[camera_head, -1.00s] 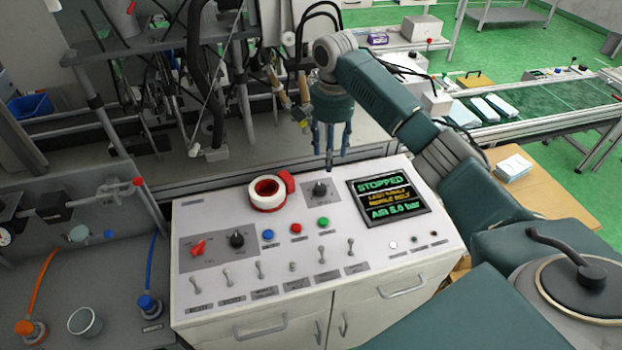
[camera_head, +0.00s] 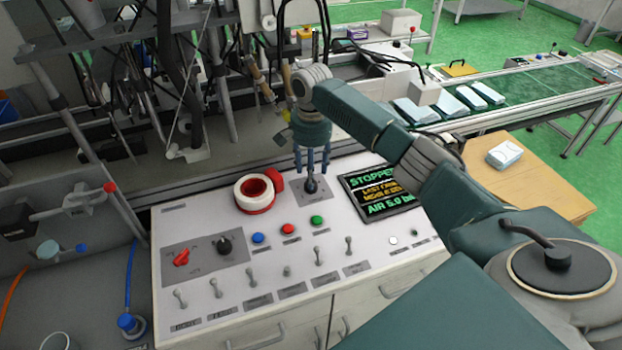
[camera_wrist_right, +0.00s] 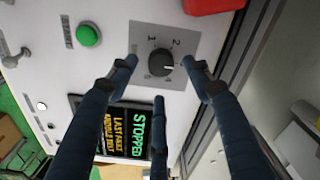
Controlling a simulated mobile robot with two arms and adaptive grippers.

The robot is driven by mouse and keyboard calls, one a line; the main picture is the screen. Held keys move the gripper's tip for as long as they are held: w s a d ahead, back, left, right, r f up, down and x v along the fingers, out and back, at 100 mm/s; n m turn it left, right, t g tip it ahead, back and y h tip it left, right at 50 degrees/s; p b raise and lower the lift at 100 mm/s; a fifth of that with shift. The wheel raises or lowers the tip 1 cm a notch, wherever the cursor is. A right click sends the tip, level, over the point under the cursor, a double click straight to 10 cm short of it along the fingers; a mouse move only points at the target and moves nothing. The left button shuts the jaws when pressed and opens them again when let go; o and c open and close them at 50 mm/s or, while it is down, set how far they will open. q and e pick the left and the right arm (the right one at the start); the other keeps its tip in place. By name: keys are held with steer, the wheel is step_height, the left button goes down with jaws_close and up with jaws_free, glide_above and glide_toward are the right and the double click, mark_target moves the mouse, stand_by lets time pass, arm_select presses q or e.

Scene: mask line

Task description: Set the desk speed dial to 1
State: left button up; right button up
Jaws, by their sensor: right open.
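A black dial (camera_head: 312,186) sits on a grey plate at the back of the white desk panel, left of the screen. In the right wrist view the dial (camera_wrist_right: 160,61) shows a small white mark and the printed numbers 1 and 2 beside it; other markings there are hard to read. My right gripper (camera_head: 312,178) points down over this dial. In the right wrist view its three fingers (camera_wrist_right: 159,72) are spread around the dial, with a visible gap to the knob. My left gripper is not in view.
A red and white ring-shaped part (camera_head: 254,195) is left of the dial. A screen (camera_head: 380,192) reading STOPPED is at its right. In front are a green button (camera_head: 317,220), a red button (camera_head: 289,229), several toggle switches, a red selector (camera_head: 181,258) and another black knob (camera_head: 224,246).

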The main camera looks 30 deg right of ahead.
steer(key=shift+f, duration=1.95)
steer(key=c, duration=1.2)
steer(key=shift+o, duration=0.2)
